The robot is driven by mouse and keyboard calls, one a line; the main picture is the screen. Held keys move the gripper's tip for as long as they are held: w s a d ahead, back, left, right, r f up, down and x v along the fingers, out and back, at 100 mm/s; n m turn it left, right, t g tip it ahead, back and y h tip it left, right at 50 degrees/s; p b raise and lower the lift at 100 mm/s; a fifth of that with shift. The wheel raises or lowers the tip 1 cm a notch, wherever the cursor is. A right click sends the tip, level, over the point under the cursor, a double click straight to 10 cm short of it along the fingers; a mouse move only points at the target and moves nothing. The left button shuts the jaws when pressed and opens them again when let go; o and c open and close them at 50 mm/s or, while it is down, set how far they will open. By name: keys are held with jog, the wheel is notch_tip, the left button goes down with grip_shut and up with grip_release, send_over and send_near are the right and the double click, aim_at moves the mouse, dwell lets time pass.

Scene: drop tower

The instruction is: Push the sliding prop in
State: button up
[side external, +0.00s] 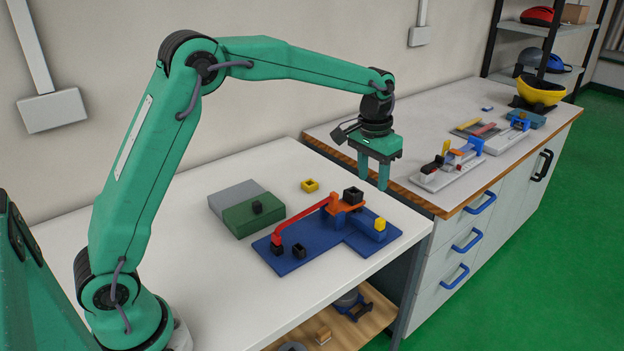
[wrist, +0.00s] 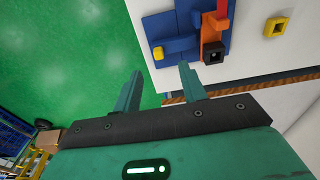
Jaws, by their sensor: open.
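The sliding prop is a blue bar (side external: 368,225) with a yellow end (side external: 380,224), on the right part of a blue baseplate (side external: 333,262). In the wrist view the blue bar (wrist: 179,45) and yellow end (wrist: 158,53) lie just above the fingertips. The yellow end points away from the orange tower (side external: 345,211). A black hollow block (side external: 353,194) sits on the tower. A red sloping arm (side external: 303,221) runs from the tower down to the left. My gripper (side external: 373,176) is open and empty, fingers down, raised above the prop's level and apart from it.
A green block (side external: 252,216), a grey block (side external: 236,194) and a yellow ring (side external: 310,185) lie behind the baseplate. A black hollow piece (side external: 299,252) stands on its front left. The white table's front is clear. A second bench (side external: 440,111) with gadgets stands right.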

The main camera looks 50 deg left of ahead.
send_over(380, 219)
jog(key=shift+g, duration=0.4)
notch_tip(380, 219, down, 6)
jog(key=shift+d+r, duration=0.1)
jog(key=shift+r, duration=0.15)
jog(key=shift+f, duration=3.9)
grip_shut()
